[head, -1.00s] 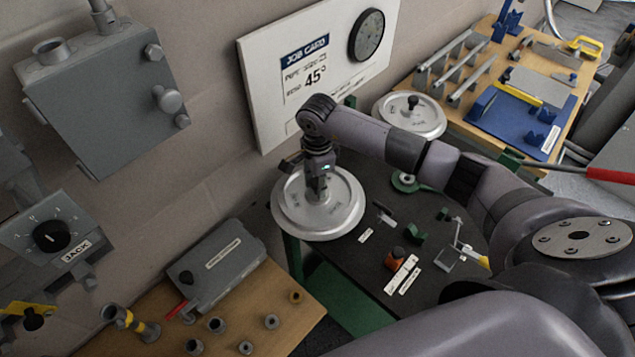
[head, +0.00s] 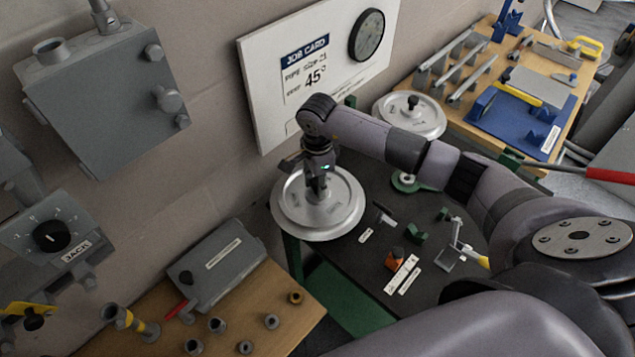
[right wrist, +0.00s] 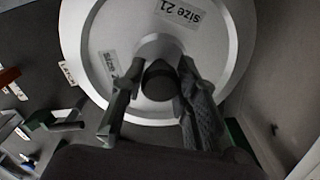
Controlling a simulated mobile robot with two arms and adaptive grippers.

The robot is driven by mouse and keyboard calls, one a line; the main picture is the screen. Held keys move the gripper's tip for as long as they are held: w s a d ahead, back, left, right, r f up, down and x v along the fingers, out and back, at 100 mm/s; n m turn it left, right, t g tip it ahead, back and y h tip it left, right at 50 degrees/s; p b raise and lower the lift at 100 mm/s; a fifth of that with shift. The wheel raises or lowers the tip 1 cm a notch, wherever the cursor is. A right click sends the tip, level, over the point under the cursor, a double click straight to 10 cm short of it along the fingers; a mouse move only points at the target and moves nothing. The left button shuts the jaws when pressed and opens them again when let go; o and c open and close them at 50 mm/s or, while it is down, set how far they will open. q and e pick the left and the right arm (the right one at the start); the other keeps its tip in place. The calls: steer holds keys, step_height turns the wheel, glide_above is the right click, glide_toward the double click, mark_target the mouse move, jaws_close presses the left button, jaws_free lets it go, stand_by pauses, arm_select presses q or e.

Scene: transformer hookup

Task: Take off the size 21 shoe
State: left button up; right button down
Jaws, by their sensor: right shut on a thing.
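The size 21 shoe is a round silver disc (head: 340,215) at the left end of the dark bench in the head view. Its "size 21" label shows on the disc in the right wrist view (right wrist: 215,45). My right gripper (head: 318,194) reaches down over the disc's middle. In the right wrist view my right gripper (right wrist: 155,95) has a finger on each side of the dark centre knob (right wrist: 158,80) and is shut on it. Whether the disc is lifted off what is under it cannot be told. My left gripper is not in view.
A second silver disc (head: 425,118) with a dark knob lies at the bench's back. The dark bench top (head: 375,270) holds small orange and green parts and labels. A job card board (head: 300,110) reading 45° stands behind. A wooden table (head: 265,340) with several fittings is at the front left.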

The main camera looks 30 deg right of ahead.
steer(key=shift+w+r, duration=0.1)
steer(key=shift+r, duration=0.35)
steer(key=shift+r+p, duration=0.3)
steer(key=shift+r+p, duration=0.45)
steer(key=shift+r, duration=0.6)
steer(key=shift+r+p, duration=1.3)
steer(key=shift+r, duration=1.15)
